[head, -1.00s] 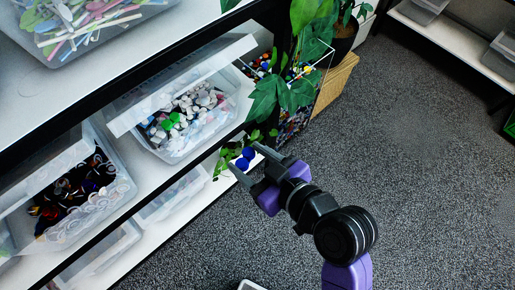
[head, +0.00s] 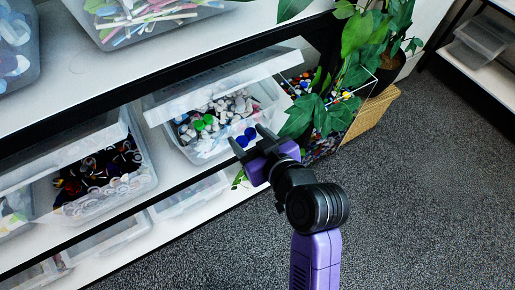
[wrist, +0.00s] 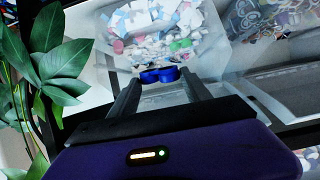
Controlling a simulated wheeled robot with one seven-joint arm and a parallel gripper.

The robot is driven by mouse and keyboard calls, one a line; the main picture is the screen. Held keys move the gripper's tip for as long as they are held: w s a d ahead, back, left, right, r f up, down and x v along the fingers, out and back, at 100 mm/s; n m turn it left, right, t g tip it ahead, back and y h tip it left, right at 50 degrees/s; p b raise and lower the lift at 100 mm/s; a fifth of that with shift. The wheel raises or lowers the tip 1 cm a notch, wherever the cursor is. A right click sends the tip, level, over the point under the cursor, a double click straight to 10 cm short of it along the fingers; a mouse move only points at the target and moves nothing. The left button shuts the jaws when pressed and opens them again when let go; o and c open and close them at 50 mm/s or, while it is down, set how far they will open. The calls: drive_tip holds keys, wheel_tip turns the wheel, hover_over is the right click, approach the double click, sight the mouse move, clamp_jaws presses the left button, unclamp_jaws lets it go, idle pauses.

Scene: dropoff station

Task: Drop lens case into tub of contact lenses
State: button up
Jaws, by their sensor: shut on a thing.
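My gripper (head: 247,134) is shut on a small blue lens case (head: 250,133), two round blue lobes held between the fingertips. The case shows clearly between the fingers in the wrist view (wrist: 158,75). In the head view, the gripper is at the front right of a clear tub (head: 196,156) on the middle shelf. The tub holds many white pieces with some green and pink ones; I cannot tell each piece apart. In the wrist view the tub's contents (wrist: 150,25) lie just beyond the case. A raised translucent lid (head: 225,85) slants over the tub's back.
Another clear tub (head: 135,190) with dark and round clear pieces stands to the left. A leafy plant (head: 325,110) hangs close to the gripper's right. An upper shelf (head: 190,40) sits above the tubs. Grey carpet (head: 420,190) is open to the right.

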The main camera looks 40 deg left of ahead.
drive_tip(key=w+a+b, duration=0.1)
drive_tip(key=a, duration=0.2)
drive_tip(key=w+a+b, duration=0.1)
drive_tip(key=w+a, duration=0.1)
drive_tip(key=a, duration=0.2)
drive_tip(key=w+a+f+b, duration=0.1)
drive_tip(key=a, duration=0.2)
drive_tip(key=shift+w+a+f, duration=0.1)
drive_tip(key=shift+w+a, duration=0.1)
drive_tip(key=shift+a, duration=0.15)
drive_tip(key=o, duration=1.4)
drive_tip(key=shift+c, duration=0.2)
drive_tip(key=b+v, duration=0.1)
drive_tip(key=v, duration=0.6)
drive_tip(key=shift+s+d, duration=0.15)
drive_tip(key=shift+d, duration=0.2)
